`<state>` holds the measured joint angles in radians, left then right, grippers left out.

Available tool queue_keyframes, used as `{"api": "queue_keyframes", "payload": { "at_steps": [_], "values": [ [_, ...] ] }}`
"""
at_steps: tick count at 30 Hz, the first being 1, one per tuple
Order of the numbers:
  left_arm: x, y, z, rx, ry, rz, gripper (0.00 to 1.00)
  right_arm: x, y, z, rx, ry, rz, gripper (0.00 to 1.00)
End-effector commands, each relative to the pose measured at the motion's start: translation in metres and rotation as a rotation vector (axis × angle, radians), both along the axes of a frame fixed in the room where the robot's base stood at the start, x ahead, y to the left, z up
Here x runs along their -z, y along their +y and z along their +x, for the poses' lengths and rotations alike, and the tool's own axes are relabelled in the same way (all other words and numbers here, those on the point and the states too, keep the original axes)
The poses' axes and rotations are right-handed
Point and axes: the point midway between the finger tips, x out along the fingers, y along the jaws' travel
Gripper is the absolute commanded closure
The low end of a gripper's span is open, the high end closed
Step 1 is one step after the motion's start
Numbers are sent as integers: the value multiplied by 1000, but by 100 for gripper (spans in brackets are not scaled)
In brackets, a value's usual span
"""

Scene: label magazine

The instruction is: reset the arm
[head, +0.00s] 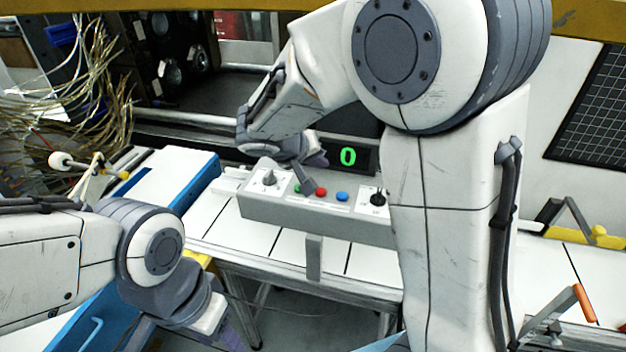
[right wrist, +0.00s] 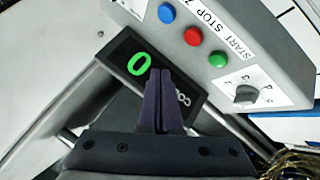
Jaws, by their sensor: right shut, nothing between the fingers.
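My right gripper (head: 309,188) is over the grey control box (head: 315,213), its dark fingertips close to the green button (head: 297,187) and red button (head: 321,192). I cannot tell from the head view whether they touch the box. In the right wrist view the fingers (right wrist: 159,78) are together and empty, with the green button (right wrist: 218,59), red button (right wrist: 192,34) and blue button (right wrist: 166,12) beyond them. My left gripper (head: 232,332) is low at the left, partly cut off by the bottom edge; its jaws are unclear.
A counter display (head: 348,157) behind the box reads a green 0. A selector knob (head: 269,178) and a black switch (head: 378,198) flank the buttons. A blue-edged panel (head: 200,183) and tangled wires (head: 75,95) are at the left. An orange-handled clamp (head: 584,302) lies at the right.

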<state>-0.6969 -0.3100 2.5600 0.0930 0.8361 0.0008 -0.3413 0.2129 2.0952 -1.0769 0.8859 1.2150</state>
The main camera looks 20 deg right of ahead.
Motion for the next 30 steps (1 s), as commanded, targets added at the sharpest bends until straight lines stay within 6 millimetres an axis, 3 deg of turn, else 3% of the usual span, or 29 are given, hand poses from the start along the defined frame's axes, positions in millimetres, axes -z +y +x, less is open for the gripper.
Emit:
{"api": "queue_keyframes", "payload": {
  "at_steps": [5,8,11,18,21,25,30],
  "values": [
    [0,0,0,0,0,0,50,0,3,-4,-7,11,5,100],
    [0,0,0,0,0,0,50,5,16,-26,-46,78,35,100],
    [0,0,0,0,0,0,50,14,42,-71,-138,210,100,100],
    [0,0,0,0,0,0,50,37,112,-206,-494,540,331,100],
    [0,0,0,0,0,0,50,41,132,-246,-626,614,413,100],
    [0,0,0,0,0,0,50,43,146,-275,-729,662,479,100],
    [0,0,0,0,0,0,50,43,150,-282,-753,672,495,100]
  ]
}}
